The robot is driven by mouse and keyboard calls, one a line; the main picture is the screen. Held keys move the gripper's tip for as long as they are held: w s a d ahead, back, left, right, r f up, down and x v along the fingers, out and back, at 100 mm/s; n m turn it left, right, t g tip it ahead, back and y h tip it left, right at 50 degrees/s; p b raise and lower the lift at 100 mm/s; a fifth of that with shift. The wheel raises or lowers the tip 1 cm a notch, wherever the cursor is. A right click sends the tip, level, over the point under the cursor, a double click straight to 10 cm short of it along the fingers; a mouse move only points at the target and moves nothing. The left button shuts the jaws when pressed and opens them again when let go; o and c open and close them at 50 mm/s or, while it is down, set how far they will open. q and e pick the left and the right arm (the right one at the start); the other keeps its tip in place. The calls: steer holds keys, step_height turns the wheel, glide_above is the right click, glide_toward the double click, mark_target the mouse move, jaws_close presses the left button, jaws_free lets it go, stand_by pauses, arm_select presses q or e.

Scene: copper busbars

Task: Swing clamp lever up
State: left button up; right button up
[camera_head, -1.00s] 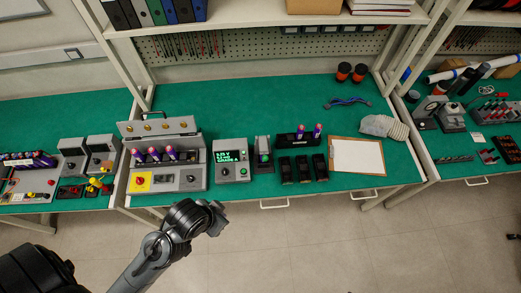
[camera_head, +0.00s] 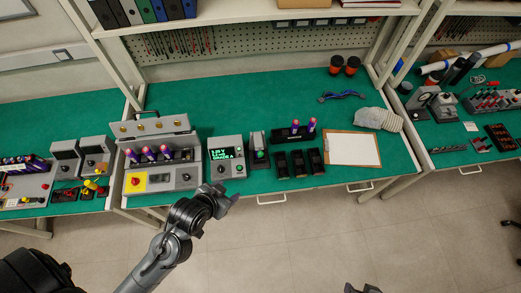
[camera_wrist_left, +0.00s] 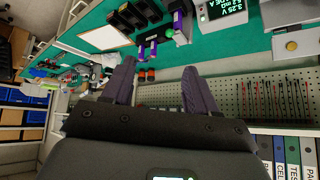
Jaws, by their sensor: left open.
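A small dark upright fixture (camera_head: 259,150) with a green spot stands right of the tester (camera_head: 226,157), whose screen is lit with green text. I cannot make out a separate clamp lever on it. In the wrist view a purple piece (camera_wrist_left: 178,19) shows at the fixture's place, beside the tester screen (camera_wrist_left: 225,9). My left gripper (camera_head: 228,199) is open and empty, in front of the bench edge, below the tester and apart from it. Its two spread fingers show in the wrist view (camera_wrist_left: 160,85). A dark tip of my right gripper (camera_head: 364,289) shows at the bottom edge.
A grey station (camera_head: 160,183) with several purple cells and a raised lid stands left of the tester. A black rack (camera_head: 293,137) with two purple cells and black trays (camera_head: 299,163) stand right of the fixture. A clipboard (camera_head: 352,149) lies beyond them. The floor in front is clear.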

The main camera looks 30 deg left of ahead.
arm_select(q)
steer(key=w+a+f+n+t+y+b, duration=0.1)
steer(key=w+a+f+t+y+b, duration=0.15)
steer(key=w+f+b, duration=0.45)
steer(key=n+t+y+b, duration=0.3)
steer(key=t+y+b, duration=0.25)
steer(key=b, duration=2.55)
glide_toward(261, 155)
steer(key=w+a+f, duration=0.1)
steer(key=w+a, duration=0.1)
steer(key=shift+t, duration=0.3)
steer(key=x, duration=0.3)
steer(key=b+x, duration=0.1)
steer(key=x, duration=0.2)
steer(key=b+x, duration=0.1)
steer(key=x, duration=0.3)
steer(key=shift+w+d+f, duration=0.15)
steer(key=shift+d+f, duration=0.05)
steer(key=shift+d, duration=0.05)
jaws_close()
